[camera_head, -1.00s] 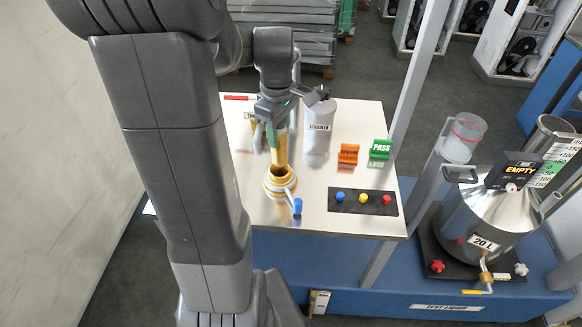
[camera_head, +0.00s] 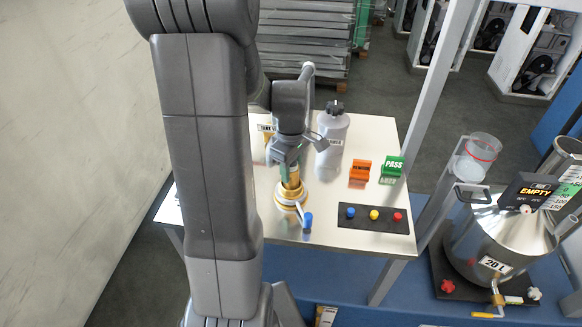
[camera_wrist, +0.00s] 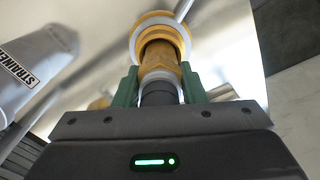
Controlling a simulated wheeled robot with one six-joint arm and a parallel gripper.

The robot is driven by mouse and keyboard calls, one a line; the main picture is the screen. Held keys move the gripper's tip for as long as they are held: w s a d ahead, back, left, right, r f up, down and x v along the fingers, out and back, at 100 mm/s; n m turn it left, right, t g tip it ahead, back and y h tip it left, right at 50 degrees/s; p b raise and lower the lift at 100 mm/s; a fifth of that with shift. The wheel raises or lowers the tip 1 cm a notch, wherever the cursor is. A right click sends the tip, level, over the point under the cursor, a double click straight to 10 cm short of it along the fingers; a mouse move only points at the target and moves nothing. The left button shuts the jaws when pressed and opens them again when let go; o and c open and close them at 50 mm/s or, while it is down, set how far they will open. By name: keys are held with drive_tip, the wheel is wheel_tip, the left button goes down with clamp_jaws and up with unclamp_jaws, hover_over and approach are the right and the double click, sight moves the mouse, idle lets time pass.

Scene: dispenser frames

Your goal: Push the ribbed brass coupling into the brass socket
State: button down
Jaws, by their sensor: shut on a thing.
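The brass socket (camera_head: 291,194) stands on the metal table, with a blue-tipped lever (camera_head: 307,222) at its front right. My gripper (camera_head: 290,163) is shut on the ribbed brass coupling (camera_head: 291,178), upright right above the socket. In the wrist view the coupling (camera_wrist: 159,62) sits between the green fingers of my gripper (camera_wrist: 158,88), and its far end meets the opening of the socket ring (camera_wrist: 160,22). The coupling appears to be at or in the socket mouth; how deep it sits is hidden.
A grey strainer bottle (camera_head: 332,135) stands close behind and right of my gripper. Orange (camera_head: 360,169) and green PASS (camera_head: 392,167) blocks and a black button panel (camera_head: 373,216) are to the right. A steel drum (camera_head: 500,235) stands beyond the frame post.

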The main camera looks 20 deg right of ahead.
drive_tip(key=c, duration=0.9)
unclamp_jaws()
wheel_tip(320, 180, up, 12)
drive_tip(key=shift+r, duration=0.15)
wheel_tip(320, 180, down, 12)
drive_tip(key=shift+f, duration=0.2)
drive_tip(key=shift+r, duration=1.45)
